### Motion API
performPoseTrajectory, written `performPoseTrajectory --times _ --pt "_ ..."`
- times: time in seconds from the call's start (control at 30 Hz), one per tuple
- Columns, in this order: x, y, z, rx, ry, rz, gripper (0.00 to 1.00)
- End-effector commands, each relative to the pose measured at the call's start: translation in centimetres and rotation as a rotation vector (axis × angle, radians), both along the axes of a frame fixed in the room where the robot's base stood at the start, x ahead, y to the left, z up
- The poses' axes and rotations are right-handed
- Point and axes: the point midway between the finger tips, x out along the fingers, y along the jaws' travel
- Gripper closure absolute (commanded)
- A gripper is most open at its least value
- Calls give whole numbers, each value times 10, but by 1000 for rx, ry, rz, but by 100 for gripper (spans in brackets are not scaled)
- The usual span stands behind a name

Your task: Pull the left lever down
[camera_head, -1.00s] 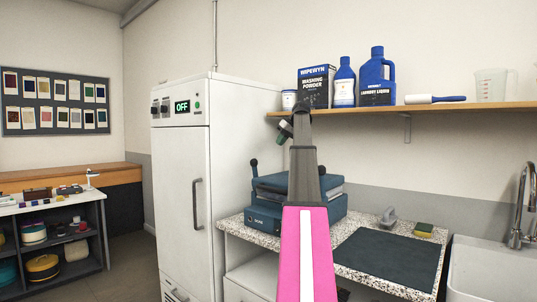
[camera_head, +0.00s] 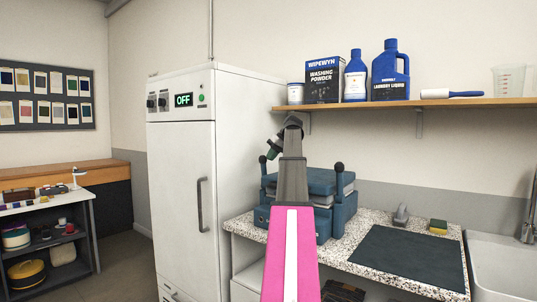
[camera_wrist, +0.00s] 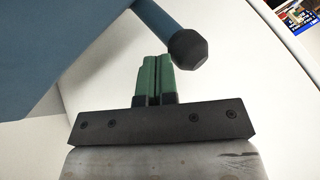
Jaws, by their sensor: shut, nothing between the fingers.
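A blue press-like machine (camera_head: 318,184) stands on the speckled counter with an upright lever on each side. The left lever (camera_head: 263,166) has a dark knob and shows at the machine's left side, behind my gripper. The right lever (camera_head: 338,178) stands upright. My gripper (camera_head: 272,152) is in front of and above the left lever in the head view; my arm hides part of the machine. In the wrist view my gripper's green fingers (camera_wrist: 154,76) are together and empty. A blue lever with a dark knob (camera_wrist: 187,48) is just beyond the fingertips; contact is unclear.
A white cabinet (camera_head: 182,200) with an OFF display stands close on the left. A shelf (camera_head: 450,102) with bottles and a box hangs above. A dark mat (camera_head: 405,258), a sponge (camera_head: 438,227) and a sink (camera_head: 500,265) are to the right.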

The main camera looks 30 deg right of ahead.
Motion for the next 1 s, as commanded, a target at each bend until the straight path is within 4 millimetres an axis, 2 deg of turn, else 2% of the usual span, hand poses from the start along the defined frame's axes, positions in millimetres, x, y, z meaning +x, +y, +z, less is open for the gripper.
performPoseTrajectory --times 0.57,0.8,1.0 --pt "-5 6 0 -55 -22 -1 100" --pt "-14 24 -2 -257 -106 1 100" --pt "-21 44 -5 -358 -149 1 100"
